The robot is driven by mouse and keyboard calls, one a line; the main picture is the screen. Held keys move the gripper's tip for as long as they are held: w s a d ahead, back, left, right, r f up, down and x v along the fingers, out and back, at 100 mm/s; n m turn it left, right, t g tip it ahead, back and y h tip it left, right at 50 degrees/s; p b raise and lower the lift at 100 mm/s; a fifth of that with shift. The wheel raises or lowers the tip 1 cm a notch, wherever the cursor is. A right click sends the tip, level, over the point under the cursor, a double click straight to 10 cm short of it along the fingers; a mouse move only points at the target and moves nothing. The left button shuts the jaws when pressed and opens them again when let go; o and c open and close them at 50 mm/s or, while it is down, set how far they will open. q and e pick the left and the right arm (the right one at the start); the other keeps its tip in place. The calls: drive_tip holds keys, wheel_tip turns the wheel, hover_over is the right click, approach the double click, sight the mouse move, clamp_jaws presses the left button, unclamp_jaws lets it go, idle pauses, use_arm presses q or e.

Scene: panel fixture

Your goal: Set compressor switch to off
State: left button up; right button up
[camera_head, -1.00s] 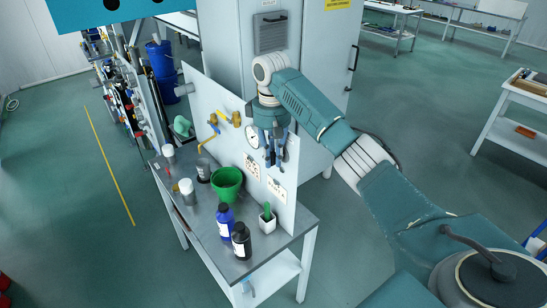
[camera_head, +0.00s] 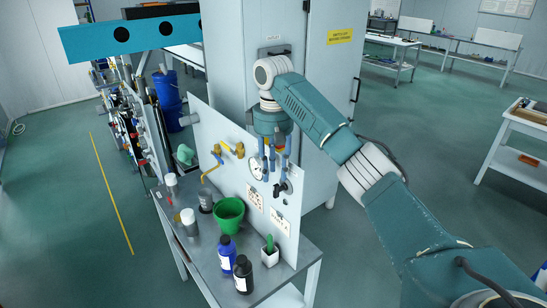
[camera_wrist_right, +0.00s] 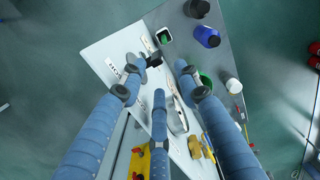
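The compressor switch appears to be the black knob (camera_head: 283,188) on the white upright panel (camera_head: 226,160), right of a round gauge (camera_head: 257,168). It also seems to show in the right wrist view as a dark knob (camera_wrist_right: 154,60) by the left fingertip. My right gripper (camera_head: 272,172) points down at the panel's right part, with blue fingers just above the knob in the head view. In the wrist view its fingers (camera_wrist_right: 161,75) are spread with nothing held between them. Contact with the knob cannot be told. The knob's setting is too small to read. My left gripper is not in view.
Yellow valves (camera_head: 228,150) sit on the panel left of the gauge. A grey cabinet (camera_head: 232,60) stands behind.

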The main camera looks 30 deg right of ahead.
wheel_tip(320, 180, up, 5)
drive_tip(key=shift+f, duration=0.15)
drive_tip(key=shift+w, duration=0.1)
idle(0.5)
